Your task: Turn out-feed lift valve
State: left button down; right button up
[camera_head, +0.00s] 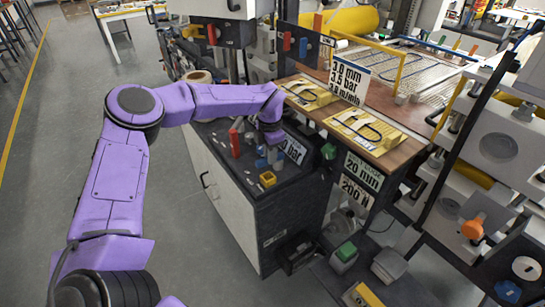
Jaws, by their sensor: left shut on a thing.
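My left arm reaches in from the left, over the dark top of a low cabinet (235,215). My left gripper (268,158) points down at that top and is shut on a small part there, most likely the lift valve's handle. The fingers and wrist hide most of that part, so its turn angle cannot be told. A red upright piece (235,143) stands just left of the gripper. A "bar" sign (293,149) stands just right of it. My right gripper is not in view.
A small yellow block (268,179) lies on the cabinet top near the gripper. Rollers and machine frames fill the far right. The floor at left is clear.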

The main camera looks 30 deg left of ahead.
pick_arm(q)
jog(key=n+b, duration=0.2)
jog(key=d+n+b, duration=0.1)
jog(key=n, duration=0.2)
jog(key=shift+s+d+f+b, duration=0.15)
jog(key=shift+d+f+b, duration=0.05)
jog(key=shift+b, duration=0.15)
jog(key=shift+d+r+n+b, duration=0.1)
jog(key=shift+d+n+b, duration=0.15)
jog(key=shift+n+b, duration=0.65)
jog(key=shift+d+r+n+b, duration=0.15)
jog(key=shift+n+b, duration=0.25)
jog(key=shift+n, duration=0.9)
jog(key=c, duration=1)
grip_release()
jog(key=shift+d, duration=0.1)
jog(key=shift+c, duration=0.2)
notch_tip(320, 180, up, 10)
jog(key=shift+r+b, duration=0.25)
jog(key=shift+b, duration=0.2)
